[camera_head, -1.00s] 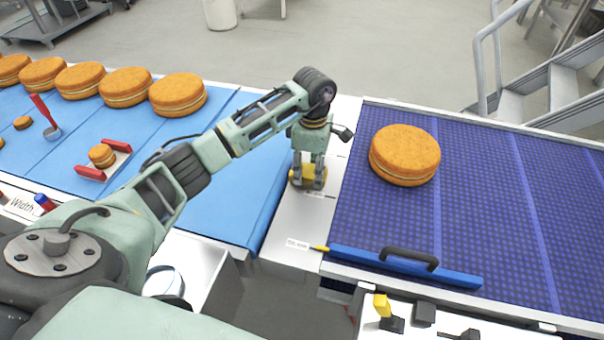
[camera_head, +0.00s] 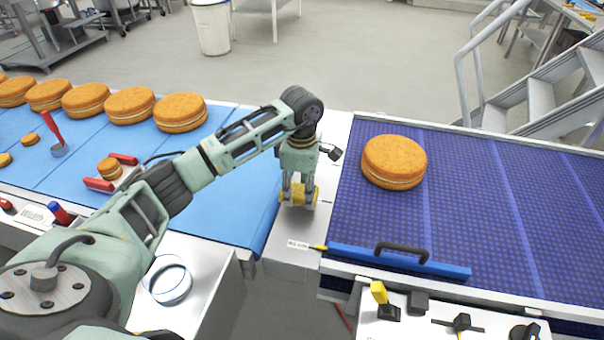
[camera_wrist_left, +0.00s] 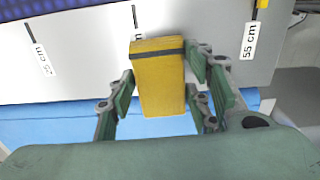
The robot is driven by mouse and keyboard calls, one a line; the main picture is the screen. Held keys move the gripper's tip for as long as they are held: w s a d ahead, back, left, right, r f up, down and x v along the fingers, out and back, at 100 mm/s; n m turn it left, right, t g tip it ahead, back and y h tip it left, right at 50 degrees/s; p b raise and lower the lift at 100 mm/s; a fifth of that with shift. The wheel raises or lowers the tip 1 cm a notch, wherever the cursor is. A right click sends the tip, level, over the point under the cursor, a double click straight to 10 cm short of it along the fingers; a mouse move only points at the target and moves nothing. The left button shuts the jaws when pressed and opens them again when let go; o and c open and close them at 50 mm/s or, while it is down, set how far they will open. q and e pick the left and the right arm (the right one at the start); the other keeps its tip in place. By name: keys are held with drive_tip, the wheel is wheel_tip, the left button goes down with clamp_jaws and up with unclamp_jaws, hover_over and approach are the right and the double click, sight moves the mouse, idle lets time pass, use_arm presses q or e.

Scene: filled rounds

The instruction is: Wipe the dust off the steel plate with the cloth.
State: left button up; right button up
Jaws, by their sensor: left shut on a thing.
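The steel plate (camera_head: 296,228) is a bright grey strip between the light blue belt and the dark blue belt. My left gripper (camera_head: 299,194) points down over it, shut on the yellow cloth (camera_wrist_left: 160,88). The cloth looks like a thick folded pad with a dark band near one end. It sits between the fingers in the left wrist view, low over or on the plate (camera_wrist_left: 85,50); I cannot tell whether it touches. I cannot make out dust on the plate. My right gripper is out of view.
A large orange round cake (camera_head: 394,161) lies on the dark blue belt (camera_head: 450,215), right of my gripper. A blue bar with a black handle (camera_head: 400,260) crosses that belt's near end. Several cakes stand on the light blue belt (camera_head: 215,195). Control knobs (camera_head: 462,322) are at front right.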

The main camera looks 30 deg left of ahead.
use_arm(q)
drive_tip(key=shift+w+r+p, duration=0.2)
drive_tip(key=shift+r+p, duration=0.2)
drive_tip(key=shift+r, duration=0.25)
drive_tip(key=shift+r+p, duration=0.45)
drive_tip(key=shift+r, duration=0.35)
drive_tip(key=shift+s+r+p, duration=0.1)
drive_tip(key=shift+r+p, duration=0.55)
drive_tip(key=shift+r, duration=0.55)
drive_tip(key=shift+f, duration=0.15)
